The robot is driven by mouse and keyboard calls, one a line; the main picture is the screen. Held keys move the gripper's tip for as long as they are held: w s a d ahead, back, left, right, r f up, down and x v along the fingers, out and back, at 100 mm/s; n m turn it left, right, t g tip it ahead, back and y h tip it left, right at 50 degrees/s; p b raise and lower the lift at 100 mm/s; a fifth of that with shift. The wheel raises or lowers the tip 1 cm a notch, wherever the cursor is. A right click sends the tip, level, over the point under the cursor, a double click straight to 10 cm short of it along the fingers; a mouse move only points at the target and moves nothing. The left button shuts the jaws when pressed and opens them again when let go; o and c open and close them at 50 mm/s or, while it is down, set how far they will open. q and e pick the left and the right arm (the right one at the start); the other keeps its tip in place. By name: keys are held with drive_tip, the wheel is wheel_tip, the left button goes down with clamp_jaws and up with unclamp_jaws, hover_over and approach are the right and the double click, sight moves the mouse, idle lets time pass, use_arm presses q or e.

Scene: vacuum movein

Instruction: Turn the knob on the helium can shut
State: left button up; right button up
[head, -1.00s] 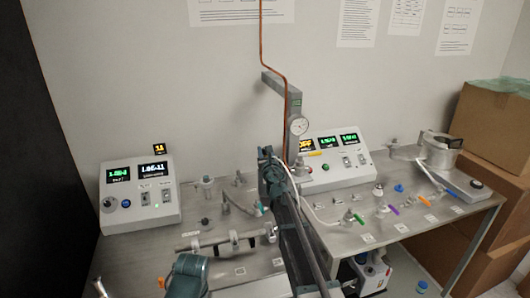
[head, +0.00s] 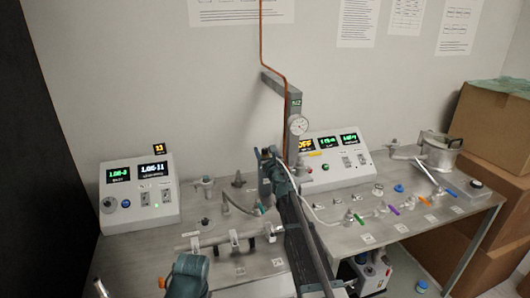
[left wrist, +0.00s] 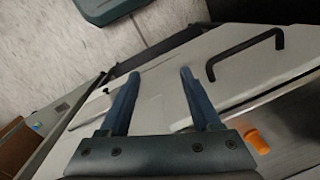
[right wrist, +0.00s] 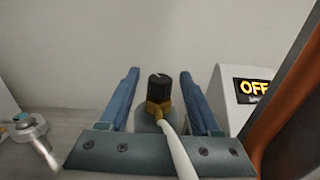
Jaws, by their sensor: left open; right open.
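The helium can's black knob (right wrist: 159,86) shows in the right wrist view, upright on a brass valve (right wrist: 158,108) with a white hose running toward the camera. Part of the grey can (right wrist: 144,123) shows below it; the rest is hidden. My right gripper (right wrist: 158,71) is open, with one blue finger on each side of the knob and a visible gap to each. In the head view my right gripper (head: 268,162) is at the bench's middle, and the arm hides most of the can. My left gripper (left wrist: 159,74) is open and empty above a pale panel.
A control box (head: 138,194) stands at the left and another (head: 335,161) behind my right gripper. Pipe fittings with coloured handles (head: 394,209) line the right bench. Cardboard boxes (head: 495,125) stand far right.

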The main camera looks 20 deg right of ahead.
sight(265, 149)
drive_tip(key=shift+r+p, duration=0.85)
drive_tip(key=shift+p, duration=0.05)
wheel_tip(265, 149, up, 2)
drive_tip(key=shift+r+p, duration=0.1)
drive_tip(key=shift+p, duration=0.95)
drive_tip(key=s+a+r+p, duration=0.1)
drive_tip(key=s+a, duration=0.3)
drive_tip(key=s, duration=1.1)
drive_tip(key=shift+s+a, duration=0.2)
drive_tip(key=shift+w, duration=0.1)
